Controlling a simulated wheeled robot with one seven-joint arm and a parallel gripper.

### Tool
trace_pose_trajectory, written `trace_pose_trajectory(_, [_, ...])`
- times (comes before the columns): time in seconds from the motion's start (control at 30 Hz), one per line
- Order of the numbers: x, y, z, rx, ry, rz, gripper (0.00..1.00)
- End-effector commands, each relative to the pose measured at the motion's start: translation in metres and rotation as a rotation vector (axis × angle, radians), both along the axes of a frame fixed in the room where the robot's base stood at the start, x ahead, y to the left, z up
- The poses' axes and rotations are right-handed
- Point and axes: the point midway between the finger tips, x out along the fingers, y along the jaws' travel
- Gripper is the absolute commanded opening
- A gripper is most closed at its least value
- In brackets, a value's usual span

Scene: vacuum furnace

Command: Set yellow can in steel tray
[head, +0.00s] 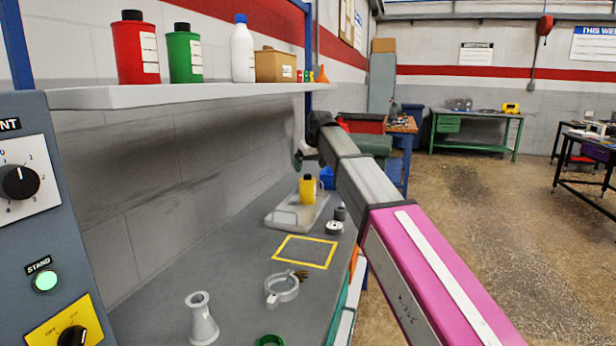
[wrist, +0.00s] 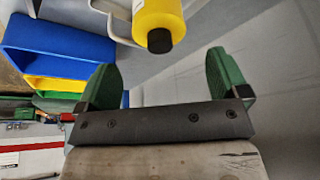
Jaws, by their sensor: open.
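The yellow can (head: 307,190) with a black cap appears upright within the outline of the pale steel tray (head: 284,222), toward its far end. Whether its base rests on the tray floor is hard to tell. In the wrist view the can (wrist: 158,16) is at the top centre, its black cap pointing down the picture, with a pale rim, likely the tray's (wrist: 118,8), beside it. My gripper (wrist: 165,75) is open with its green fingers wide apart. Nothing is between the fingers; the can is beyond their tips. In the head view my arm reaches over the bench, its end above and near the can.
A yellow outlined square (head: 304,251), a grey ring clamp (head: 281,289) and a grey funnel-shaped part (head: 202,320) lie nearer on the bench. A shelf (head: 200,96) with bottles overhangs the left. Blue bins (wrist: 55,42) show in the wrist view.

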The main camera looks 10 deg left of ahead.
Motion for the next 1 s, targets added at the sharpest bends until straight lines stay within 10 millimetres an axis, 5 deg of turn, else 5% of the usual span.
trace_pose_trajectory(0.3, [-0.012, -0.011, 0.039, 0.0, 0.0, 0.0, 0.93])
trace_pose_trajectory(1.0, [-0.014, -0.012, 0.044, 0.0, 0.0, 0.0, 0.93])
